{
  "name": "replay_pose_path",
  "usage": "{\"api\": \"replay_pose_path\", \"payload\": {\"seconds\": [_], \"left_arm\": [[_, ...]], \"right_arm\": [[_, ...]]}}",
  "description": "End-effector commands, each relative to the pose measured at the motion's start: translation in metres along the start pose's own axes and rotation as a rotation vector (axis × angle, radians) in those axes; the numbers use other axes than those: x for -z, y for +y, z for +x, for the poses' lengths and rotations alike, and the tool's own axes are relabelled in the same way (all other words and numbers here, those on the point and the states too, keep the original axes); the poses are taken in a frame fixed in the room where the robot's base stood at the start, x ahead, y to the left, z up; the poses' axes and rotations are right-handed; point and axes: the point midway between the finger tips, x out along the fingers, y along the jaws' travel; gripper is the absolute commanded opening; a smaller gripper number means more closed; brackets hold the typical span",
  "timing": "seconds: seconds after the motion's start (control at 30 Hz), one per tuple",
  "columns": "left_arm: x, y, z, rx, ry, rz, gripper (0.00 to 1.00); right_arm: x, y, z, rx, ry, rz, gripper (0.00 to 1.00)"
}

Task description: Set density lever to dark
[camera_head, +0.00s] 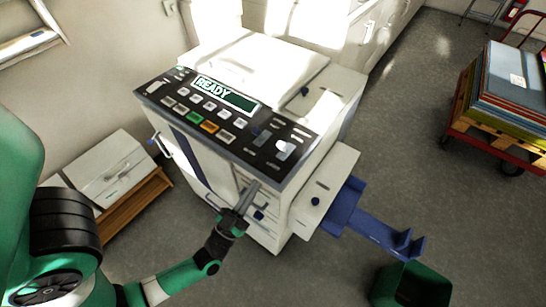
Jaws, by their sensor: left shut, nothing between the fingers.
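A white copier-like machine (225,50) stands in the middle, with a black control panel (180,98) along its front top edge. The panel's display (225,93) reads READY. A pale knob (284,148) sits at the panel's right end and may be the density lever; the markings beside it are too small to read. My left gripper (252,188) is shut and empty. In the picture it is just below the panel's lower edge, in front of the machine's front face, down and left of the pale knob. I cannot tell whether it touches the machine. My right gripper is not in view.
A side unit with a blue tray (375,232) juts out at the machine's right. A dark green bin (411,285) stands at the bottom right. A red cart with stacked boards (510,85) is at the far right. A pale box (112,170) sits on a low wooden stand at left.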

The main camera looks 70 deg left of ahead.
Motion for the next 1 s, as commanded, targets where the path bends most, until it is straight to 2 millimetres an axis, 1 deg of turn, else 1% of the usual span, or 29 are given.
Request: {"api": "replay_pose_path", "payload": {"seconds": [0.03,0.3,0.4,0.5,0.67,1.0], "left_arm": [[0.002,-0.001,0.012,0.005,0.006,0.001,0.00],[0.001,-0.001,0.070,0.002,0.004,0.000,0.00],[0.001,0.000,0.086,0.001,0.004,0.001,0.00],[0.001,0.000,0.098,0.000,0.003,0.001,0.00],[0.000,0.000,0.105,-0.001,0.001,0.001,0.00],[0.001,0.000,0.105,-0.001,-0.002,0.000,0.00]], "right_arm": [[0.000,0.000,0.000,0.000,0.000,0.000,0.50],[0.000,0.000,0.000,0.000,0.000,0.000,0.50],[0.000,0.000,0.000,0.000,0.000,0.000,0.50],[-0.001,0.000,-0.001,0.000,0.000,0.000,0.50],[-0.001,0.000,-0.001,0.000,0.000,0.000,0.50],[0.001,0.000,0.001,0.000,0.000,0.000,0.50]]}}
